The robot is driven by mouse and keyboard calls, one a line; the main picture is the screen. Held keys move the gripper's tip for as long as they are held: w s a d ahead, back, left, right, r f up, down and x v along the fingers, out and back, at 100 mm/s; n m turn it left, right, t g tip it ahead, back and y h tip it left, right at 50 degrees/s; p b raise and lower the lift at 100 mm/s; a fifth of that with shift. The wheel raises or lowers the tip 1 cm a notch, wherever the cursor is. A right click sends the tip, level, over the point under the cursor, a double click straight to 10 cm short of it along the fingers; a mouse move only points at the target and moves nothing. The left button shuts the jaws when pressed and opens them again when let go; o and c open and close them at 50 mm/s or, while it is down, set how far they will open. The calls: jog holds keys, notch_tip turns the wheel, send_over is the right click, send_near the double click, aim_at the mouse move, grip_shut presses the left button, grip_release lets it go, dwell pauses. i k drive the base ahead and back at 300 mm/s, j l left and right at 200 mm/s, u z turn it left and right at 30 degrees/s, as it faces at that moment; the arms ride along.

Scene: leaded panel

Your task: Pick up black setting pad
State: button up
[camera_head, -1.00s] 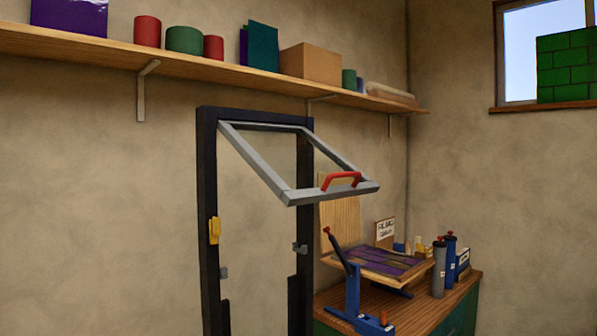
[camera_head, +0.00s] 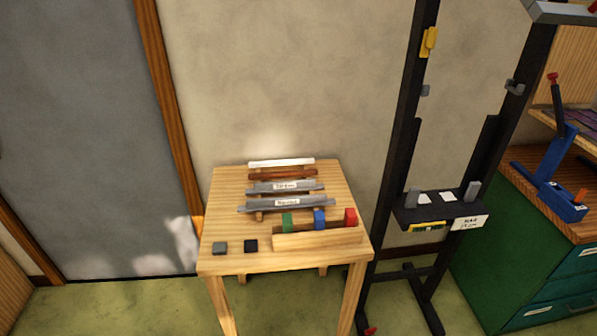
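The black setting pad (camera_head: 251,246) is a small dark square block. It lies flat near the front left of the light wooden table (camera_head: 228,207). A similar grey block (camera_head: 220,247) lies just left of it, with a small gap between them. My gripper is not in view, so its state and its place relative to the pad do not show.
Grey labelled strips (camera_head: 286,186) lie on a rack behind the pad. A wooden holder (camera_head: 318,239) with green, blue and red blocks is to its right. A black frame stand (camera_head: 392,160) and a green cabinet (camera_head: 520,240) stand further right. Floor shows left of the table.

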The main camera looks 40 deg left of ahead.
aim_at(250, 245)
jog(key=u, duration=2)
jog(key=i+z, duration=0.5)
jog(key=z, duration=0.15)
jog(key=i+j+z, duration=0.15)
jog(key=z, duration=0.2)
jog(key=i+j, duration=0.05)
jog(key=i, duration=0.05)
